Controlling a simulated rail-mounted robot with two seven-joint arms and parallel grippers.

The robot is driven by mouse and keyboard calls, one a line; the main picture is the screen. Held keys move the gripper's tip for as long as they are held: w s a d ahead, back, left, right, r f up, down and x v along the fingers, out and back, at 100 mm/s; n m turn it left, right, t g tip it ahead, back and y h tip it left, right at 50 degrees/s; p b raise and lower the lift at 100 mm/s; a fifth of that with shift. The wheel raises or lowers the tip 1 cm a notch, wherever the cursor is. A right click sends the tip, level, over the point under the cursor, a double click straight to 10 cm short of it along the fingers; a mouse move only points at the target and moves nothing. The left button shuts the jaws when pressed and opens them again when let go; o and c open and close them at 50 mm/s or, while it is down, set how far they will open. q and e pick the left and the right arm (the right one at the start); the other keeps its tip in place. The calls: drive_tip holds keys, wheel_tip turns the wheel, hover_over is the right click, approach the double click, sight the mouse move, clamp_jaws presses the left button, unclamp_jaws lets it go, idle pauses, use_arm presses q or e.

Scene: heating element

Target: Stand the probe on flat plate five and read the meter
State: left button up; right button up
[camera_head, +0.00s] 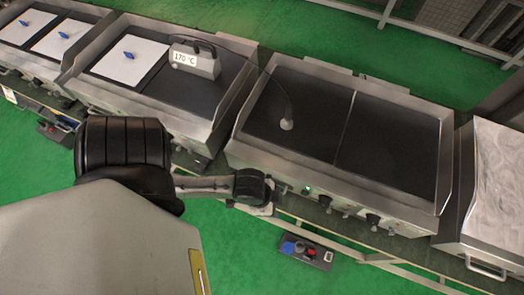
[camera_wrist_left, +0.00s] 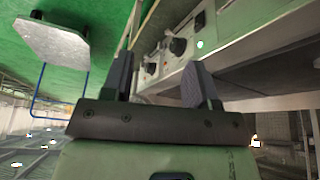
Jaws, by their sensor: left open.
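The meter (camera_head: 195,60), a grey box with a black handle, stands on the right plate of the middle griddle. Its white display reads 170 °C. A thin dark cable runs from it to the probe (camera_head: 287,124), whose pale round foot rests on the left dark flat plate (camera_head: 262,118) of the right griddle. No plate number is legible. My left gripper (camera_head: 262,207) is low in front of that griddle's knob panel, apart from the probe. In the left wrist view (camera_wrist_left: 163,78) its fingers are apart and empty beside the knobs. My right gripper is not in view.
The right plate (camera_head: 390,140) of that griddle is bare. White sheets with blue items (camera_head: 128,56) cover plates on the left. A green lamp (camera_head: 307,190) glows on the knob panel. A dark box with red and blue buttons (camera_head: 305,250) sits below the front rail.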

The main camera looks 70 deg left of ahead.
use_arm(q)
drive_tip(key=shift+s+a+r+n+y, duration=0.15)
drive_tip(key=shift+s+a+n+y, duration=0.1)
drive_tip(key=shift+s+n, duration=0.2)
drive_tip(key=shift+s+a+r+n+y, duration=0.1)
drive_tip(key=shift+s+r+n+y, duration=0.1)
drive_tip(key=shift+s+n+y, duration=0.25)
drive_tip(key=shift+s+a+r+n+y, duration=0.1)
drive_tip(key=shift+s+a+r+n, duration=0.15)
drive_tip(key=shift+s, duration=0.35)
drive_tip(key=shift+d, duration=0.1)
wheel_tip(320, 180, up, 26)
drive_tip(key=p, duration=2.6)
drive_tip(key=shift+r+p, duration=0.2)
drive_tip(key=shift+p, duration=0.1)
drive_tip(key=shift+f, duration=0.1)
